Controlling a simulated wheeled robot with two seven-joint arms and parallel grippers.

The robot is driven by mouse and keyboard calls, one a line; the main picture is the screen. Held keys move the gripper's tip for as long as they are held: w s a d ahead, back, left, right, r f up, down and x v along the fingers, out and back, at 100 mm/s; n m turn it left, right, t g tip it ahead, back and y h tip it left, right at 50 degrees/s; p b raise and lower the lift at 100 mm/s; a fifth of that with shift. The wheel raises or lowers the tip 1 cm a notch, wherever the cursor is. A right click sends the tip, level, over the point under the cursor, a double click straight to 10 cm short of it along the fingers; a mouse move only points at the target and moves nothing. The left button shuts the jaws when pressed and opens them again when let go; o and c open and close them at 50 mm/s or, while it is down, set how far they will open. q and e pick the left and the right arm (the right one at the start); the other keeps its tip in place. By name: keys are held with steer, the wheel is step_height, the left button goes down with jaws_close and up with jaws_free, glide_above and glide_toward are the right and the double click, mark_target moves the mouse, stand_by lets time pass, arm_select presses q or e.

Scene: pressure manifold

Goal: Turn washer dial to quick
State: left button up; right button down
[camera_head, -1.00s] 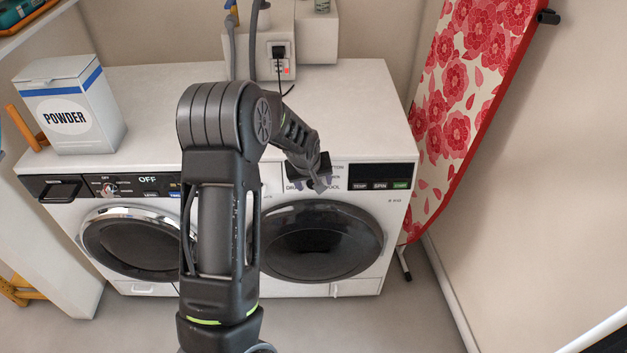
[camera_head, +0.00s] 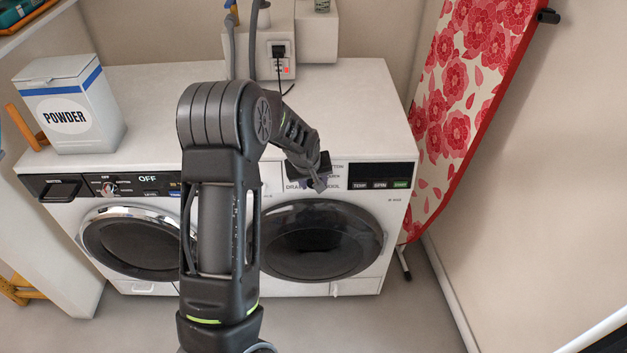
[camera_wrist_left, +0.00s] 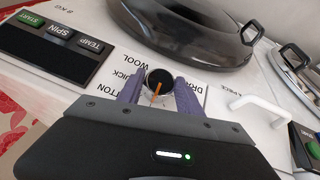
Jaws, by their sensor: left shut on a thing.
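The washer dial (camera_wrist_left: 160,79) is a round black knob with an orange pointer, on the white panel of the right-hand machine. In the left wrist view its pointer points down toward my gripper's palm. The printed words WOOL, QUICK and COTTON run down the dial's left side, partly covered, and a word starting DRA is on its right. My left gripper (camera_wrist_left: 161,90) has its purple fingers on both sides of the dial, shut on it. In the head view my left gripper (camera_head: 317,182) is at this panel and hides the dial. My right gripper is not in view.
The left machine's own dial (camera_head: 109,188) and OFF display are left of my arm. The right machine's dark display and TEMP, SPIN and START buttons (camera_head: 380,185) are beside my gripper. A powder box (camera_head: 75,105) stands on top at left; an ironing board (camera_head: 465,100) leans at right.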

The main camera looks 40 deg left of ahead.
arm_select(q)
steer(key=shift+w, duration=0.1)
stand_by(0.3)
steer(key=shift+w+d+f+m+g+y+b, duration=0.15)
steer(key=shift+m+g+y+b, duration=0.1)
steer(key=shift+m+g+y, duration=0.2)
steer(key=shift+s+d+r+m+g+y+b, duration=0.1)
steer(key=shift+m+g+y+b, duration=0.1)
steer(key=shift+m+g+y, duration=0.25)
steer(key=m+y+b, duration=0.1)
steer(key=g+y+b, duration=0.1)
steer(key=y, duration=0.1)
steer(key=shift+w+d+f+m+g+b, duration=0.1)
steer(key=shift+w+f+m+g+b, duration=0.05)
steer(key=shift+f+m+g+b, duration=0.2)
steer(key=m+y+b, duration=0.1)
steer(key=y+b, duration=0.1)
steer(key=m+g+y+b, duration=0.1)
steer(key=m+y+b, duration=0.1)
steer(key=y+b, duration=0.1)
steer(key=shift+d+f+g, duration=0.2)
steer(key=shift+g, duration=0.05)
steer(key=shift+m+y+b, duration=1.2)
steer(key=shift+m+y, duration=0.05)
steer(key=shift+y, duration=0.35)
steer(key=shift+r, duration=0.1)
steer(key=o, duration=1.4)
steer(key=shift+c, duration=0.2)
steer(key=shift+d, duration=0.1)
